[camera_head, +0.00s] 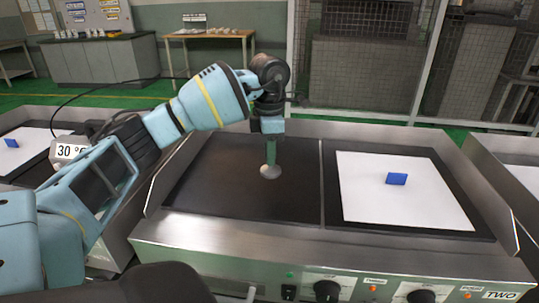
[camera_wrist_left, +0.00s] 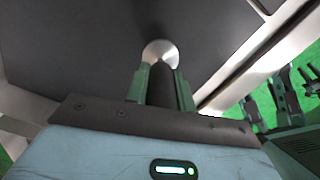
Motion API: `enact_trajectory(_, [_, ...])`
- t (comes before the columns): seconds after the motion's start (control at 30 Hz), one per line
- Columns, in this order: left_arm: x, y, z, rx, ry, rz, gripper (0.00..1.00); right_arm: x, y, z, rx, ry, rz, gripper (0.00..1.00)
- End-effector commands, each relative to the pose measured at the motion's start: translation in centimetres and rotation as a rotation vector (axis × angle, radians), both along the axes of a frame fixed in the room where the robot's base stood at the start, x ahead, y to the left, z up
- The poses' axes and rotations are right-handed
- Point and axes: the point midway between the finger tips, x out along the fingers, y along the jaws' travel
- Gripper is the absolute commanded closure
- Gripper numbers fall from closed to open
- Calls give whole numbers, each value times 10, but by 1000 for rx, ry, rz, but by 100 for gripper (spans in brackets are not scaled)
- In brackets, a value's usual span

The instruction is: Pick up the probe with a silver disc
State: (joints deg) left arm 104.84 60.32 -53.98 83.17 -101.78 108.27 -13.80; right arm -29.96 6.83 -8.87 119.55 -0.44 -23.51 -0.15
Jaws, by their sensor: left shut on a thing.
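The probe's silver disc (camera_head: 270,171) shows below my left gripper (camera_head: 270,148) in the head view, over the left dark heating plate (camera_head: 215,185). In the left wrist view the silver disc (camera_wrist_left: 160,52) sits just beyond the green fingertips, with the dark probe body (camera_wrist_left: 163,88) between them. My left gripper (camera_wrist_left: 163,85) is shut on the probe. The disc overlaps the plate in the picture; I cannot tell whether it touches the plate or hangs a little above it. My right gripper is not in view.
A white sheet (camera_head: 380,208) with a blue block (camera_head: 396,179) lies on the right plate. A display reading 30 °C (camera_head: 71,151) stands at left. Knobs (camera_head: 327,291) line the metal front. The left plate is otherwise bare. Another heater stands at the far left.

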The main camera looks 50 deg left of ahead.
Motion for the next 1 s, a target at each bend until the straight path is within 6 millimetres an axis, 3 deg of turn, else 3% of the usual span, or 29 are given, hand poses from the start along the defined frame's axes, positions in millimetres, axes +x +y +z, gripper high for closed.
enact_trajectory(0.7, [-93, -67, 7, 3, 4, -3, 100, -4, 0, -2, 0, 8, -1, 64])
enact_trajectory(1.0, [-118, -86, 11, 3, 4, -2, 100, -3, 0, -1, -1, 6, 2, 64])
